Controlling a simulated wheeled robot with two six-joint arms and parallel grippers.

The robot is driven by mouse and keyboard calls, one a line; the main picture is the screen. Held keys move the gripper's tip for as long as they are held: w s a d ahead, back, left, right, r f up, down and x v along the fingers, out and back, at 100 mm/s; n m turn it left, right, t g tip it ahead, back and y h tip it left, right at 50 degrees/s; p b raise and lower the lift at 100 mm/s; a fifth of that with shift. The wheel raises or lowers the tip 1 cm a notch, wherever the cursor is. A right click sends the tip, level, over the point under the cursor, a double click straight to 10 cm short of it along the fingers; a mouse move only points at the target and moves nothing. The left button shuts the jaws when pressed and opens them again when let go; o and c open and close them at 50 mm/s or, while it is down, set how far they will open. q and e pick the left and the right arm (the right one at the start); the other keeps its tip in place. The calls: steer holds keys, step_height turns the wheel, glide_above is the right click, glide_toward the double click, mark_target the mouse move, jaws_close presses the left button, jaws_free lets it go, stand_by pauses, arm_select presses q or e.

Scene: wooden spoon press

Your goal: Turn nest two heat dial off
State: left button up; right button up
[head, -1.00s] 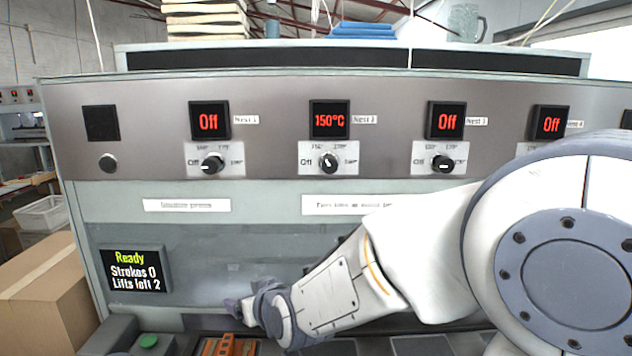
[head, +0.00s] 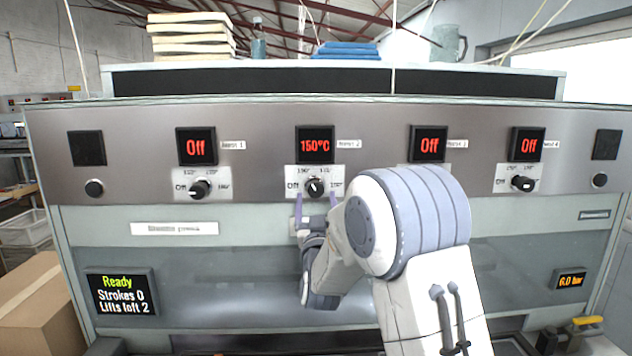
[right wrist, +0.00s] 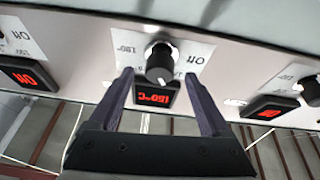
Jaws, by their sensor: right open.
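The nest two heat dial (head: 315,187) is a black knob on a white scale plate, below a display (head: 315,145) reading 150°C. Its pointer is turned away from the Off mark at the left of the plate. My right gripper (head: 316,200) is open just below and in front of the dial, fingers pointing up. In the right wrist view, which is upside down, the dial (right wrist: 160,62) lies between and just beyond the two fingertips (right wrist: 163,78); I see no contact. My left gripper is not in view.
The nest one dial (head: 200,188) and nest four dial (head: 522,184) sit on the same panel, with displays reading Off. My right arm hides the nest three dial. A status screen (head: 122,293) reads Ready, Strokes 0. A cardboard box (head: 38,300) stands at the left.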

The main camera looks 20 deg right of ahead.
mark_target(318, 192)
steer(key=shift+p+x, duration=0.85)
steer(key=shift+x, duration=1.15)
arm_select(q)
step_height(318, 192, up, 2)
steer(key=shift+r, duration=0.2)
